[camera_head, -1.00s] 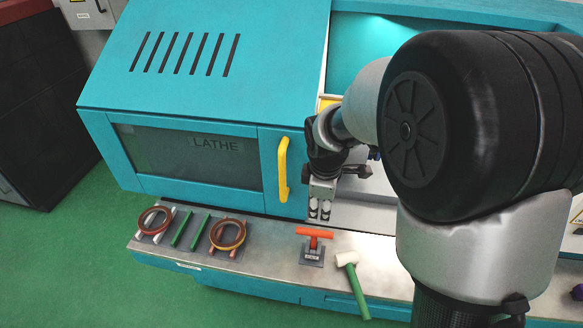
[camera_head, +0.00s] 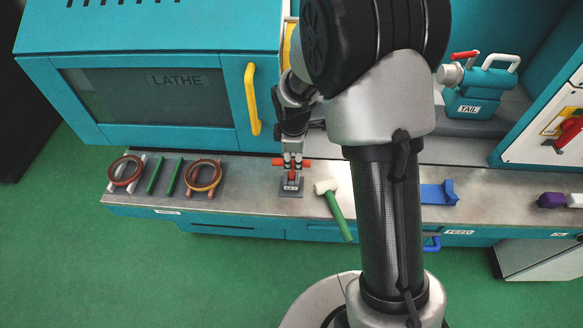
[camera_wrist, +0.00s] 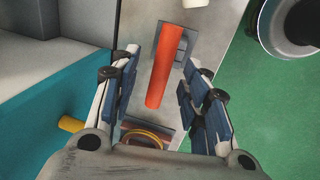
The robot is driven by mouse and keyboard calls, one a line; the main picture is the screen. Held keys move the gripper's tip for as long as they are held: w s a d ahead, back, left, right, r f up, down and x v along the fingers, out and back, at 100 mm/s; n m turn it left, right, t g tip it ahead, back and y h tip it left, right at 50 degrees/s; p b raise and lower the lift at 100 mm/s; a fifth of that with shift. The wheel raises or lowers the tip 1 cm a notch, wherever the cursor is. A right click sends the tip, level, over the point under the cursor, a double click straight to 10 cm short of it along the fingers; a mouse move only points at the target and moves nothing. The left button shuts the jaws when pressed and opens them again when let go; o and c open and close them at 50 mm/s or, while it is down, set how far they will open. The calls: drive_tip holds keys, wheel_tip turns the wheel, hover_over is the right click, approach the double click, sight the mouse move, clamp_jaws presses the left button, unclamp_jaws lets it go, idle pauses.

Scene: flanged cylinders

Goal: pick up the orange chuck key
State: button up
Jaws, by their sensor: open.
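The orange chuck key (camera_head: 305,162) stands on a small dark labelled base (camera_head: 291,190) on the metal ledge in front of the lathe. Its crossbar lies sideways in the head view. My gripper (camera_head: 292,158) is over it from above and hides the middle of the bar. In the wrist view the orange bar (camera_wrist: 165,68) runs lengthwise between the two blue-padded fingers of my gripper (camera_wrist: 158,92). The fingers are open, with a gap on each side of the bar. Whether the bar is level with the fingertips I cannot tell.
A white-headed mallet with a green handle (camera_head: 337,213) lies just right of the key. A blue holder (camera_head: 438,193) is further right.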

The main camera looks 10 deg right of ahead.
sight(292, 174)
drive_tip(key=f, duration=0.1)
drive_tip(key=f+b, duration=0.1)
drive_tip(key=f, duration=0.2)
drive_tip(key=shift+w+d+f+b, duration=0.25)
drive_tip(key=shift+f+b, duration=0.1)
drive_tip(key=shift+r, duration=0.1)
drive_tip(key=shift+c, duration=0.3)
clamp_jaws()
